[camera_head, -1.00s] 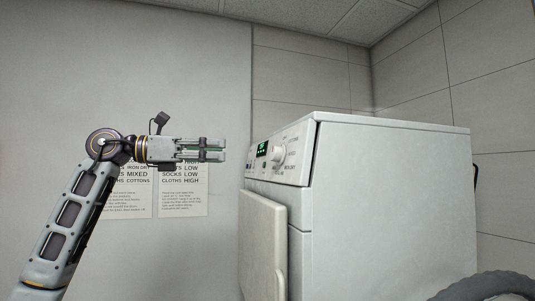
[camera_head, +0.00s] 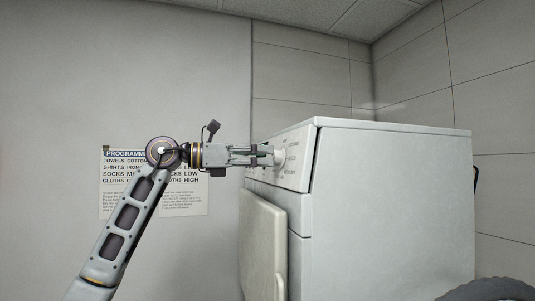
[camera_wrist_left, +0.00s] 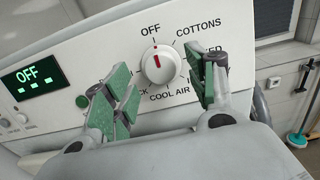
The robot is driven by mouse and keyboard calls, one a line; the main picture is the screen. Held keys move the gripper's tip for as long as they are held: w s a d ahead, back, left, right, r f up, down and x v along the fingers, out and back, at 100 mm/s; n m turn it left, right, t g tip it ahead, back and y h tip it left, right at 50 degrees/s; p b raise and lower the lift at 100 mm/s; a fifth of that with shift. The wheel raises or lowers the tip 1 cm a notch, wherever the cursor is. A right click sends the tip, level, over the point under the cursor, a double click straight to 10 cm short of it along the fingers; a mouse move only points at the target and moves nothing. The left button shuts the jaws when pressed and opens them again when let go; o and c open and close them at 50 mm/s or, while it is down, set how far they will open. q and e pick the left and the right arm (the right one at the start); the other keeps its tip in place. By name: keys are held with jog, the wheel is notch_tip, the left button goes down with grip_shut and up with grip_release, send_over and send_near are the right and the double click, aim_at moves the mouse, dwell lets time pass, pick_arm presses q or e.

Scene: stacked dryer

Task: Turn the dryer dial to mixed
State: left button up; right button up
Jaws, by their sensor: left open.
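The white dryer (camera_head: 390,195) stands right of centre in the head view, its control panel facing left. The round white dial (camera_wrist_left: 161,63) shows in the wrist view, its red mark pointing up towards OFF. COTTONS is readable at its upper right and COOL AIR below; other labels are partly hidden by my fingers. The dial also shows in the head view (camera_head: 280,157). The green display (camera_wrist_left: 35,77) reads OFF. My left gripper (camera_head: 268,154) is open at the panel, with its green-padded fingers (camera_wrist_left: 165,88) on either side of the dial. I cannot tell whether they touch it.
Programme posters (camera_head: 122,190) are on the wall behind my left arm. A dark round object (camera_head: 490,290) is at the lower right. A squeegee-like tool (camera_wrist_left: 302,110) stands at the right in the wrist view.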

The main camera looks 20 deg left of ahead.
pick_arm(q)
jog(key=shift+x, duration=1.1)
jog(key=c, duration=1)
